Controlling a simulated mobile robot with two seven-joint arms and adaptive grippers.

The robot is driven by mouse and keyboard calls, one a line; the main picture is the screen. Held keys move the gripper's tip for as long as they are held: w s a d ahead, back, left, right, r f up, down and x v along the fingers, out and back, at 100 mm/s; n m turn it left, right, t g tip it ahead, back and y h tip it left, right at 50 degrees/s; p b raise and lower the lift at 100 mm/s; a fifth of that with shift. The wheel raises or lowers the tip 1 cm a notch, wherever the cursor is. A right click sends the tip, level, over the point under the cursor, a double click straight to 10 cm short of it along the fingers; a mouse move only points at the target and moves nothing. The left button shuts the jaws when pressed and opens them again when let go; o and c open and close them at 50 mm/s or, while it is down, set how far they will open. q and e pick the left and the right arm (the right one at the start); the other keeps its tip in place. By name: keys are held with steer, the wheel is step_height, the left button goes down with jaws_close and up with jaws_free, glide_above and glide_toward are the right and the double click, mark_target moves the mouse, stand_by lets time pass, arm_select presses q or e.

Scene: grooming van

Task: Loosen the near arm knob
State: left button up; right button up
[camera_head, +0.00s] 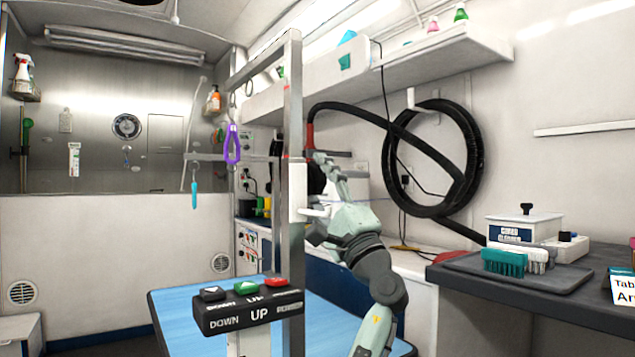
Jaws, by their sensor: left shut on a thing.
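The grooming arm's upright metal post (291,110) rises from the table in the middle of the head view. My left gripper (322,160) is beside the right side of the post, at about the height of this bar. It is shut on a small part there, which looks like the near arm knob; the fingers and post mostly hide it, and its turn cannot be told. My right gripper is not in view.
A blue grooming table (185,318) is below, with a black up/down control box (250,306) at its front. A black hose (440,125) hangs on the right wall. A dark counter (555,300) with brushes (503,262) stands at right.

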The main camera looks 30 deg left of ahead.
arm_select(q)
steer(key=o, duration=1.2)
steer(key=v, duration=1.2)
steer(key=shift+r, duration=0.1)
